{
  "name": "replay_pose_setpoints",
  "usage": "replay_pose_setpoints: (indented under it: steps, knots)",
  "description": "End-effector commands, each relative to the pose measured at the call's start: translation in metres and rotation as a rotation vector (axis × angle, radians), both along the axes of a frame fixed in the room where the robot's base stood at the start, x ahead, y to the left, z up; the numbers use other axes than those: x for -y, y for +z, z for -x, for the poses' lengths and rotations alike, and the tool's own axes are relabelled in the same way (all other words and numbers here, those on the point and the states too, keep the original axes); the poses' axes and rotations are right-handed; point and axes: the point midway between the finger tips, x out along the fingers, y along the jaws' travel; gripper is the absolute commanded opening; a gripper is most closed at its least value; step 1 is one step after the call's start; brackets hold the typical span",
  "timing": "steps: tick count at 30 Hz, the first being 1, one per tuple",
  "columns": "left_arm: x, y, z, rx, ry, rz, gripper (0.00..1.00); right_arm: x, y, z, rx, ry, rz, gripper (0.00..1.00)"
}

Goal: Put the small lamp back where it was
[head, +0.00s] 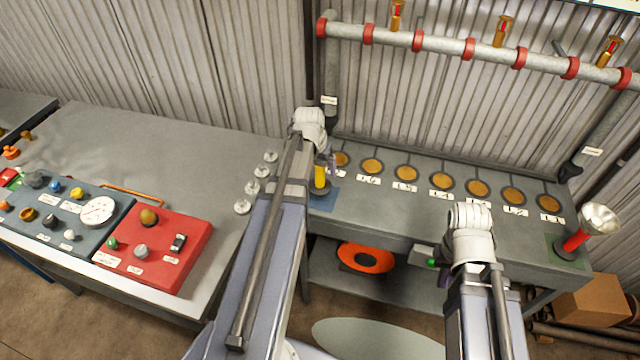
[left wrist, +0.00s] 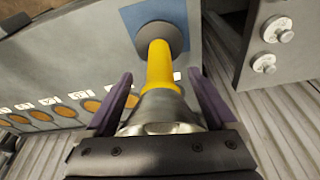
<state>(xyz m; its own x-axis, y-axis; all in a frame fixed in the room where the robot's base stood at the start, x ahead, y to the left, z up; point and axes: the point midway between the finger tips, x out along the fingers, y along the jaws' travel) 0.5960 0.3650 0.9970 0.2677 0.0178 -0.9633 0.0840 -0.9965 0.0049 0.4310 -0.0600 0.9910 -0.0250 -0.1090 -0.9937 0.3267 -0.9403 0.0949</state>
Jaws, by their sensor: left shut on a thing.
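The small lamp, with a yellow handle (head: 320,177) and a silver head, is in my left gripper (head: 325,168). In the left wrist view the yellow handle (left wrist: 160,65) runs from the silver head to a round grey base over a blue square mat (left wrist: 127,20). The purple fingers of the left gripper (left wrist: 157,92) are shut on the lamp at its head. I cannot tell whether the base touches the mat. The blue mat (head: 325,200) is partly hidden by my arm in the head view. My right gripper (head: 472,262) is over the bench's front edge, its fingers mostly hidden.
A red-handled lamp (head: 577,241) with a wide silver head stands on a green mat (head: 556,253) at the right. Several numbered brass discs (head: 441,181) line the grey bench. A pipe (head: 440,43) with valves runs behind. A red control box (head: 155,240) stands left.

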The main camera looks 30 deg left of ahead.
Motion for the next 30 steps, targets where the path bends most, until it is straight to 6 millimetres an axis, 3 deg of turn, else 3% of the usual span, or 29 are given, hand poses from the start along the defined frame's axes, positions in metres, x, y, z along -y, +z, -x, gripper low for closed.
replay_pose_setpoints:
  steps: [8,18,30]
  knots:
    - [0.000,-0.008,0.000,0.001,0.000,0.000,0.00,0.000,-0.008,0.000,0.000,0.000,0.000,0.00]
    - [0.000,-0.041,0.000,0.001,0.000,0.000,0.00,0.000,-0.041,0.000,0.000,-0.001,0.000,0.00]
    - [0.000,-0.043,0.000,0.001,0.000,0.000,0.00,0.000,-0.043,0.000,0.000,-0.001,0.000,0.00]
